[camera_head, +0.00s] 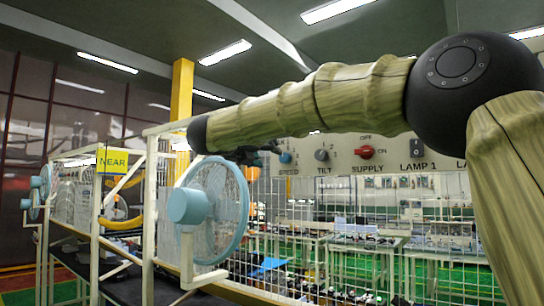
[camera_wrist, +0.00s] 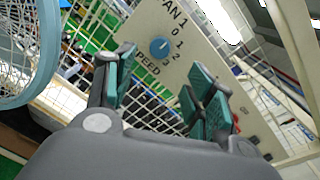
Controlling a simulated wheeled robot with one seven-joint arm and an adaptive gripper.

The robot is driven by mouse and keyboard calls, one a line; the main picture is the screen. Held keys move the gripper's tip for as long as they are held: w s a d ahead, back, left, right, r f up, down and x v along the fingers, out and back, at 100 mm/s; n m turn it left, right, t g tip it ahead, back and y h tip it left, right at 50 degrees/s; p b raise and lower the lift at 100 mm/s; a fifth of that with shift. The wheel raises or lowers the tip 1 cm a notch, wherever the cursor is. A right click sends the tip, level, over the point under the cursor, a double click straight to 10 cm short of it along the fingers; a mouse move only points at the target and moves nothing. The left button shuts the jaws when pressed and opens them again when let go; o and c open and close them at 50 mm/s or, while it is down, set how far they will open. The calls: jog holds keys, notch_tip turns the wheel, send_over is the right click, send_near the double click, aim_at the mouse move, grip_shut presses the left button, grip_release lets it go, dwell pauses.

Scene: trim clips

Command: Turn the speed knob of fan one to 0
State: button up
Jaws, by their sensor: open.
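The speed knob (camera_head: 285,157) is a small blue dial on the pale panel, above the word SPEED. In the wrist view the blue knob (camera_wrist: 160,47) sits beside the numbers 0, 1, 2 and more, under the lettering for fan 1. I cannot tell for sure which number its mark faces. My gripper (camera_wrist: 163,68) is open, with one teal finger on either side of the knob in the picture, and nothing is between them. In the head view my gripper (camera_head: 260,152) is partly hidden by my arm, just left of the knob. Contact does not show.
A grey TILT knob (camera_head: 321,155), a red SUPPLY knob (camera_head: 365,152) and a LAMP 1 switch (camera_head: 417,182) are to the right on the panel. A blue fan (camera_head: 188,206) stands at left, by a wire mesh fence (camera_head: 330,205). A yellow NEAR sign (camera_head: 112,161) hangs farther left.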

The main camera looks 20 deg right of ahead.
jog(key=shift+v, duration=0.8)
